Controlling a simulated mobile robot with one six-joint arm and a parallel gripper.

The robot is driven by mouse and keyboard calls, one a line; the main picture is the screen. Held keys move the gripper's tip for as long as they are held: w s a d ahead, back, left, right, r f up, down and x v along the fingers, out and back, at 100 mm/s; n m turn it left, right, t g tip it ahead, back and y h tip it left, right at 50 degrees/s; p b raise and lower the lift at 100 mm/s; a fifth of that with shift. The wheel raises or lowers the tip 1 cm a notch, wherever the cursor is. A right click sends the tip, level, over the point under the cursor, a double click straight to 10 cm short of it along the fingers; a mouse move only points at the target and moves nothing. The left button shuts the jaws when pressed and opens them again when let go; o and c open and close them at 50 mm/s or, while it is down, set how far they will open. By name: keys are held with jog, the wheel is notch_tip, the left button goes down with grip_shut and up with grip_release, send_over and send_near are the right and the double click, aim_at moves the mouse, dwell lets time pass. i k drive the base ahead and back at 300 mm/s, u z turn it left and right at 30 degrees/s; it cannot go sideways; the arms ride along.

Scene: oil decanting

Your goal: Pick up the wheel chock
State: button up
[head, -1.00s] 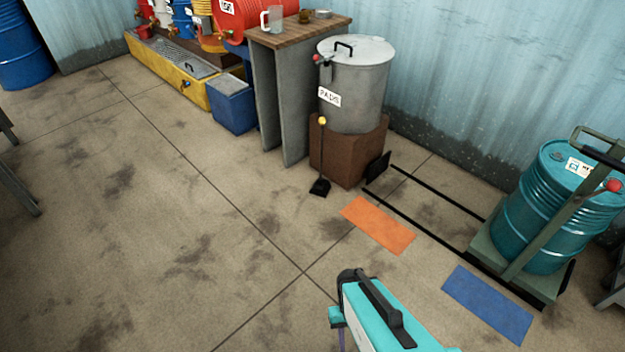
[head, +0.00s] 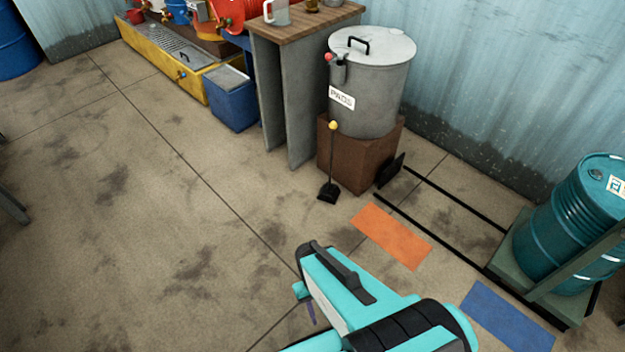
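The wheel chock looks to be the small black block (head: 328,191) on the floor, with a thin upright rod ending in a yellow knob. It stands just in front of the brown plinth, slightly left of its middle, apart from anything of mine. My teal and black arm comes in from the bottom edge, nearer to the camera than the chock. The fingers of my gripper do not show, so I see neither their opening nor anything held.
A grey lidded bin (head: 372,85) stands on the brown plinth (head: 352,165). Black floor rails (head: 425,222) run to a teal drum (head: 575,225) on a green carrier. Orange (head: 390,236) and blue (head: 508,316) mats lie flat. A wooden-topped bench (head: 300,25) stands left; open floor lies further left.

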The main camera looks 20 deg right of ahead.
aim_at(329, 193)
jog(key=u, duration=0.45)
jog(key=i, duration=1.05)
jog(key=u, duration=0.3)
